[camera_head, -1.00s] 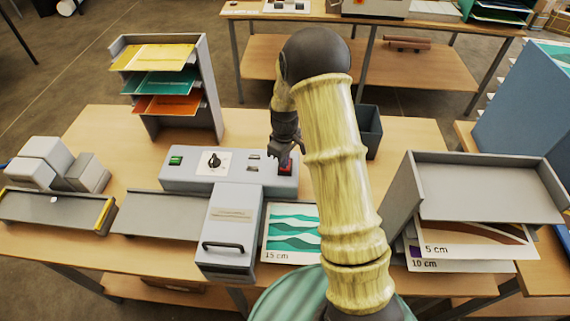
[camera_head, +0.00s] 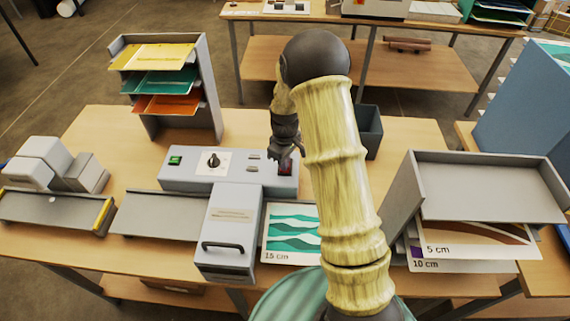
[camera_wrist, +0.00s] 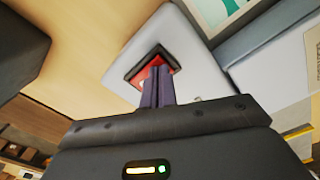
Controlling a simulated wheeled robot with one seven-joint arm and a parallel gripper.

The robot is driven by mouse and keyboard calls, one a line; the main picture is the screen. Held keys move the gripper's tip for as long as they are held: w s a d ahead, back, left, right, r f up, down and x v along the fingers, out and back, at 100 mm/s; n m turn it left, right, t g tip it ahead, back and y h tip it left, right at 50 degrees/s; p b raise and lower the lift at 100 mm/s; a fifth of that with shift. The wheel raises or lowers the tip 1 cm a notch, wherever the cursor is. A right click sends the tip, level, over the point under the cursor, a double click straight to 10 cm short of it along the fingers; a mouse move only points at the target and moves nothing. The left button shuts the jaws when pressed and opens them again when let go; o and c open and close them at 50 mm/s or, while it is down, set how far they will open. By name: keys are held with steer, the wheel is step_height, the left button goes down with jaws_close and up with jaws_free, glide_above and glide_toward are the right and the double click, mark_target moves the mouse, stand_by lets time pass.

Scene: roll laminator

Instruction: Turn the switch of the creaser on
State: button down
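The grey machine that I take to be the creaser (camera_head: 180,182) stands on the middle table, with a control panel along its back. A red rocker switch in a dark frame (camera_head: 286,168) sits at the panel's right end. It also shows in the wrist view as a red switch (camera_wrist: 146,62). My gripper (camera_head: 289,155) is over this switch. In the wrist view my gripper (camera_wrist: 157,72) has its two fingers together, with nothing between them, and their tips are at the switch, partly covering it. Whether they touch it is hard to tell.
The panel also carries a green button (camera_head: 175,160) and a black dial (camera_head: 213,160). A shelf of coloured sheets (camera_head: 205,85) stands behind, a dark bin (camera_head: 369,132) behind right, and a grey tray (camera_head: 490,185) at right. A wave-patterned sheet (camera_head: 291,232) lies in front.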

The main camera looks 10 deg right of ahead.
steer(key=shift+r+p, duration=2.4)
steer(key=shift+r, duration=1.1)
steer(key=s+r+m+t+b, duration=0.2)
steer(key=s+m+b, duration=0.6)
steer(key=s, duration=1.3)
steer(key=shift+t+b, duration=0.3)
steer(key=shift+b, duration=0.85)
